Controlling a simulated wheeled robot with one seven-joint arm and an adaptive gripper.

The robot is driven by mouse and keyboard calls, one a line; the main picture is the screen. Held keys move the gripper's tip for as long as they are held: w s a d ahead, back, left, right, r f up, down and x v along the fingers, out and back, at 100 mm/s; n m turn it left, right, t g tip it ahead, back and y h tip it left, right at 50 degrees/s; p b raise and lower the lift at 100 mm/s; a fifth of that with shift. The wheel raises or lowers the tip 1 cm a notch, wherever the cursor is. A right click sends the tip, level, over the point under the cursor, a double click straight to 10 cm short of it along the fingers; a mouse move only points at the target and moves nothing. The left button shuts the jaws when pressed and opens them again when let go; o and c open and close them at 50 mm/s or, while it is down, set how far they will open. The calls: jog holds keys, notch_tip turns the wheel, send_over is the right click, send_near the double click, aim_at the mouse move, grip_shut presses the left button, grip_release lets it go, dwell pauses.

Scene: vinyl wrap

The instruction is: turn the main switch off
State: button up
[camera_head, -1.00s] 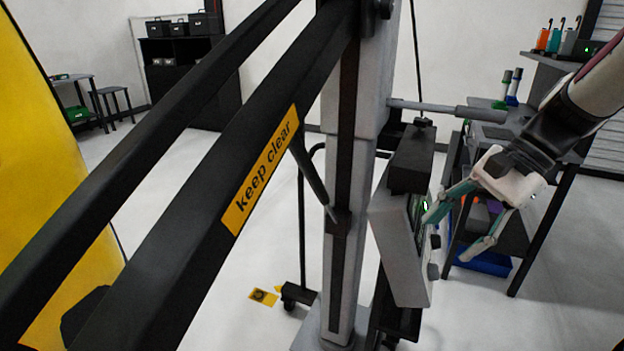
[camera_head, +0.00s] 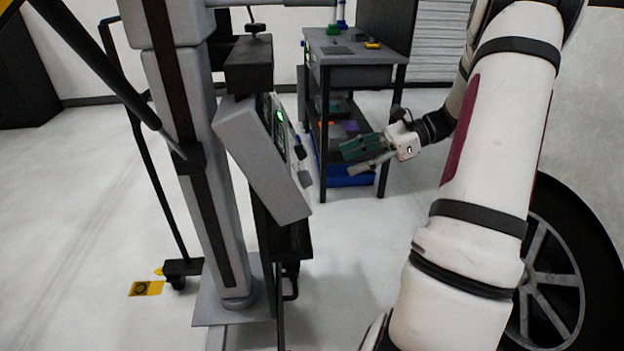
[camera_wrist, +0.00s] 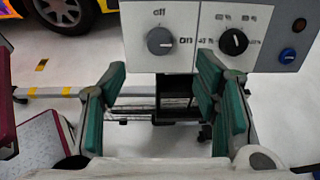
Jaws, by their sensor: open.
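The grey control box (camera_head: 262,165) hangs on the column in the head view, its face turned right, with a small green light. In the wrist view its panel (camera_wrist: 195,15) shows a grey knob (camera_wrist: 160,41) marked "off" above and "on" at right. Its exact setting is too blurred to tell. A black knob (camera_wrist: 233,41) with percent marks sits to its right. My gripper (camera_head: 349,160) is open and empty, right of the box and apart from it. In the wrist view its green fingers (camera_wrist: 162,72) are spread below the grey knob.
A blue push button (camera_wrist: 287,56) and a brown round light (camera_wrist: 299,25) are at the panel's right. A dark workbench (camera_head: 345,60) with a blue bin (camera_head: 350,178) stands behind my gripper. A car wheel (camera_head: 550,270) is at the right. Open floor lies between.

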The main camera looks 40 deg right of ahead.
aim_at(305, 179)
jog(key=b+x, duration=0.3)
jog(key=x, duration=0.7)
jog(key=shift+a, duration=0.2)
jog(key=shift+w+f, duration=0.15)
jog(key=shift+c, duration=0.6)
jog(key=c, duration=1.1)
